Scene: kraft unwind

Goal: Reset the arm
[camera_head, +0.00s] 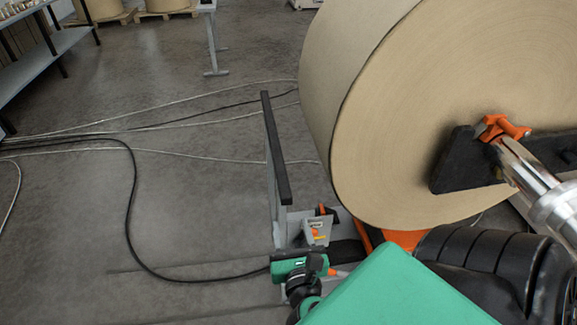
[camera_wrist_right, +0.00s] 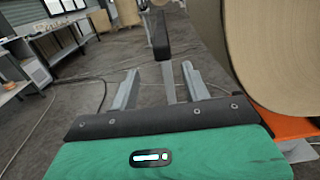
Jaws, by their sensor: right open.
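My right gripper (camera_wrist_right: 160,78) is open in the right wrist view. Its two grey fingers stand apart in front of a green body and a black strip, with nothing held between them. A post with a black top (camera_wrist_right: 160,38) shows beyond and between the fingers, apart from them as far as I can tell. In the head view my right gripper (camera_head: 302,240) is low, near the middle, beside the post's foot. It is partly hidden there. My left gripper is not in view.
A large kraft paper roll (camera_head: 450,110) fills the upper right, with an orange-tipped metal shaft (camera_head: 525,170) at its centre. The black-topped post (camera_head: 275,150) stands left of it. Cables (camera_head: 130,210) cross the floor.

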